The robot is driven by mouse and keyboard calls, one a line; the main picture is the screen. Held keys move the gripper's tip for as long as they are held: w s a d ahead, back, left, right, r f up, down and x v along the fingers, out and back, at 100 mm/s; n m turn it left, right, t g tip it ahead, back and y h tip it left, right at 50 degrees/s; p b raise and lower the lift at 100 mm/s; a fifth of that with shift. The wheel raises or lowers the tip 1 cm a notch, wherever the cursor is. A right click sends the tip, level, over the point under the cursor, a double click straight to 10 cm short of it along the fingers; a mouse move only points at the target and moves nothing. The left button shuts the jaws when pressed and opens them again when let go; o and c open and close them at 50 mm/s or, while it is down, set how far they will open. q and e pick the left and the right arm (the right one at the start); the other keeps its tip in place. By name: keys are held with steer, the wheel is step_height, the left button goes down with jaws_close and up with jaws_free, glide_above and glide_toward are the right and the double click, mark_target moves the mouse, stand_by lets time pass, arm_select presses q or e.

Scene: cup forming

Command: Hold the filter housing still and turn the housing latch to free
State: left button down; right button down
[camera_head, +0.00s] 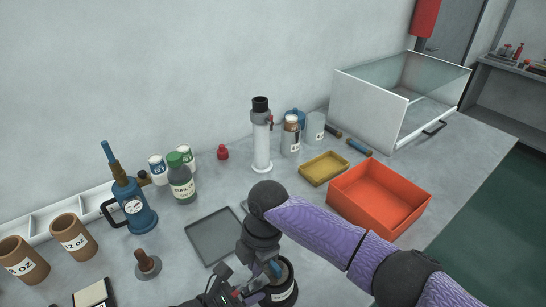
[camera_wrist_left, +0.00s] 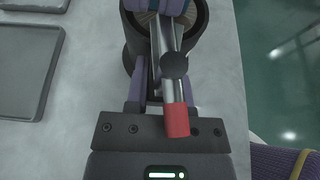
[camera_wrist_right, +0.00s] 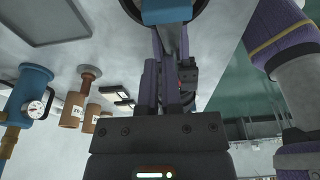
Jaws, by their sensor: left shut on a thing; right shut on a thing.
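The filter housing (camera_head: 285,293) is a dark round cup with a pale label, near the front edge of the table. Its rim and pale inside also show in the left wrist view (camera_wrist_left: 197,38). A silver lever with a dark pivot and a red tip (camera_wrist_left: 177,121) runs from it between my left fingers. The grip itself is partly hidden.
A grey tray (camera_head: 213,237) lies left of the housing. An orange bin (camera_head: 372,202) and a yellow tray (camera_head: 324,169) stand behind my right arm. A brown-handled tamper (camera_head: 147,262), a blue gauge pump (camera_head: 133,206) and brown cups (camera_head: 73,236) stand at the left.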

stand_by(0.5)
steer(key=shift+w+d, duration=0.1)
steer(key=shift+w, duration=0.2)
steer(key=shift+w+r, duration=0.1)
steer(key=shift+r, duration=2.95)
steer(key=shift+s, duration=0.2)
glide_above(258, 277)
steer(key=s+d, duration=0.2)
steer(key=shift+d+f, duration=0.15)
steer(key=shift+f, duration=2.85)
steer(key=shift+s+a, duration=0.1)
steer(key=shift+a, duration=0.5)
steer(key=shift+w, duration=0.25)
